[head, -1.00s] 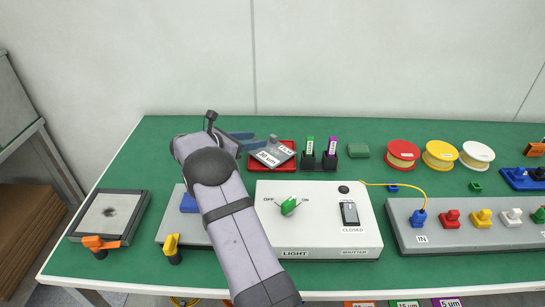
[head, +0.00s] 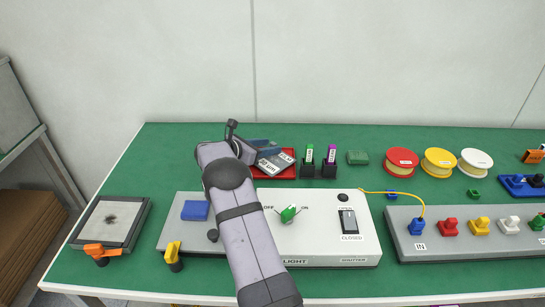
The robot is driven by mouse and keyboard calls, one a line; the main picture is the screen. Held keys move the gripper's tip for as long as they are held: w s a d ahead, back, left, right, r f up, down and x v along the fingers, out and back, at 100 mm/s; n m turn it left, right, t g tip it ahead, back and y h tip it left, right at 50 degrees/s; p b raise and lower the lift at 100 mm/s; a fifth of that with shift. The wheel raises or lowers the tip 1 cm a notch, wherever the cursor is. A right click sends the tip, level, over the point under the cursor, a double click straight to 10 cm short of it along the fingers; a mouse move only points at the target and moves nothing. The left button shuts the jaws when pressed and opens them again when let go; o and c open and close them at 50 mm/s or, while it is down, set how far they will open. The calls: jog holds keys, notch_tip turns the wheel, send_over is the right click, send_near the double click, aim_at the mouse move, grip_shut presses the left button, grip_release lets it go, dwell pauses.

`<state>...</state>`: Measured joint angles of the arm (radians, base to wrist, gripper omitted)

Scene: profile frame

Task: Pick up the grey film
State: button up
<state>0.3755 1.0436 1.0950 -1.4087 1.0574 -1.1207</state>
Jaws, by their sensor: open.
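The grey film (head: 277,160) is a flat plate with white labels. It lies slanted in the red tray (head: 288,174) at the back of the green table, right of my wrist. My gripper (head: 264,148) is open, its blue fingers pointing right over the film's back left part. The fingers hide that part of the film. I cannot tell whether they touch it or whether the film lies between them.
Two dark holders with a green (head: 309,153) and a purple (head: 331,152) labelled piece stand just right of the tray. A light box (head: 330,230) with a green knob and shutter switch lies in front.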

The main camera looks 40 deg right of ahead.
jog(key=shift+d+f, duration=0.1)
jog(key=shift+d, duration=0.1)
grip_shut()
notch_tip(320, 180, up, 10)
dwell(0.7)
